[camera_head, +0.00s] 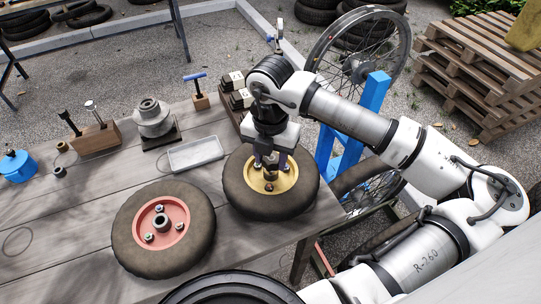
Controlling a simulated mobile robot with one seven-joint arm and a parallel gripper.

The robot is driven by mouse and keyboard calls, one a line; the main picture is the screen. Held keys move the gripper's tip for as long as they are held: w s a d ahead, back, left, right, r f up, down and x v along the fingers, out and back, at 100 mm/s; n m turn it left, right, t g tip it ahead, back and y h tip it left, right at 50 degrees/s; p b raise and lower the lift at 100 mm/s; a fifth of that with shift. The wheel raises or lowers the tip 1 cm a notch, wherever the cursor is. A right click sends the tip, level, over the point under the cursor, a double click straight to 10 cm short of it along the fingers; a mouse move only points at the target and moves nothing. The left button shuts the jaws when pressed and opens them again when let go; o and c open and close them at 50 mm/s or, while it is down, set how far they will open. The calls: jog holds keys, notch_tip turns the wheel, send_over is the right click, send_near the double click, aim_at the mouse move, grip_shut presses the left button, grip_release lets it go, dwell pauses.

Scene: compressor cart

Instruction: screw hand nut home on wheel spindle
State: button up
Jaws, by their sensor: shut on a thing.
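A black-tyred wheel with a yellow hub (286,184) lies flat at the right end of the wooden bench. My gripper (270,166) points straight down over the middle of this hub. Its fingers are shut on a small dark piece at the hub's centre, which I take to be the hand nut (270,174). The fingers hide most of the nut and the spindle, so I cannot tell how deep the nut sits or whether it touches the hub. Bolt heads show on the yellow hub around it.
A second wheel with a red hub (176,216) lies left of the yellow one. A grey tray (195,153), a grey stacked part (152,118), a wooden tool block (95,139) and a blue pot (17,166) stand on the bench. A blue stand (374,100) with a spoked wheel rises behind, right.

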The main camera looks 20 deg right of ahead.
jog(key=shift+f+m+b, duration=0.15)
jog(key=shift+m+b, duration=0.35)
jog(key=shift+b, duration=0.05)
jog(key=shift+m+b, duration=0.3)
jog(key=shift+m, duration=0.3)
jog(key=shift+r, duration=0.2)
jog(key=shift+w+f, duration=0.1)
jog(key=shift+f+m+b, duration=0.1)
jog(key=shift+m+b, duration=0.5)
jog(key=shift+b, duration=0.05)
jog(key=shift+a+m+b, duration=0.1)
jog(key=shift+m+b, duration=0.2)
jog(key=shift+m, duration=0.2)
jog(key=shift+r, duration=0.2)
